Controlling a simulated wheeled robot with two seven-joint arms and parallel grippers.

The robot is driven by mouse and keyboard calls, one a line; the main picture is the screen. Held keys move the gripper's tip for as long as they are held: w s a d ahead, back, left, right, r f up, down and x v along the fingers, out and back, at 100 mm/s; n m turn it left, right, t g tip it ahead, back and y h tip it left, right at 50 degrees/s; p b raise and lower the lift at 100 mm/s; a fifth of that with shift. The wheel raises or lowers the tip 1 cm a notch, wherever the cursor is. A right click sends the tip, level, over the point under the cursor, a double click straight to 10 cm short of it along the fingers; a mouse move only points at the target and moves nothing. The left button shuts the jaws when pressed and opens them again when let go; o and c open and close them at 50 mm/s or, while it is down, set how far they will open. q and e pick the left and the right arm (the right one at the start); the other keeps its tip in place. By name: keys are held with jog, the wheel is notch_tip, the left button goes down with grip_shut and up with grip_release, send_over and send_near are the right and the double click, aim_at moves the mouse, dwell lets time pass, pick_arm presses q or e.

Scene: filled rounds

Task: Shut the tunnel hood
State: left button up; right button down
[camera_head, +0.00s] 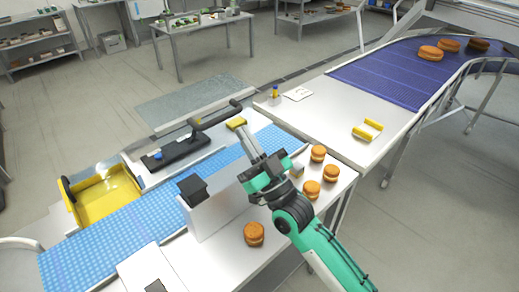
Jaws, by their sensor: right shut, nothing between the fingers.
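A low machine with a blue ribbed belt (142,219) runs diagonally across the front. A white upright housing (215,214) with a black block on top stands at the belt's near side. A black bar handle (215,115) rises behind the belt, in front of a grey see-through-looking panel (195,98). I cannot tell for sure which part is the tunnel hood; the belt shows uncovered from above. My right gripper (242,131) is shut and empty, reaching over the belt close to a small yellow piece (236,122), right of the handle. Contact is unclear. My left gripper is out of view.
Several filled rounds (254,234) stand on the white near ledge beside my right arm. A yellow tray (107,196) sits at the left. A purple conveyor (385,75) carries more rounds at upper right. A yellow-ended holder (367,130) lies on the white table, which has free room.

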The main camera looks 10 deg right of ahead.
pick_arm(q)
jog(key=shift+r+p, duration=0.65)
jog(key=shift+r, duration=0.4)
pick_arm(e)
jog(key=shift+w+a+f, duration=0.1)
jog(key=shift+w+a, duration=0.55)
jog(key=shift+w, duration=0.25)
jog(key=shift+w+a, duration=0.6)
jog(key=shift+w, duration=0.25)
jog(key=shift+w, duration=0.1)
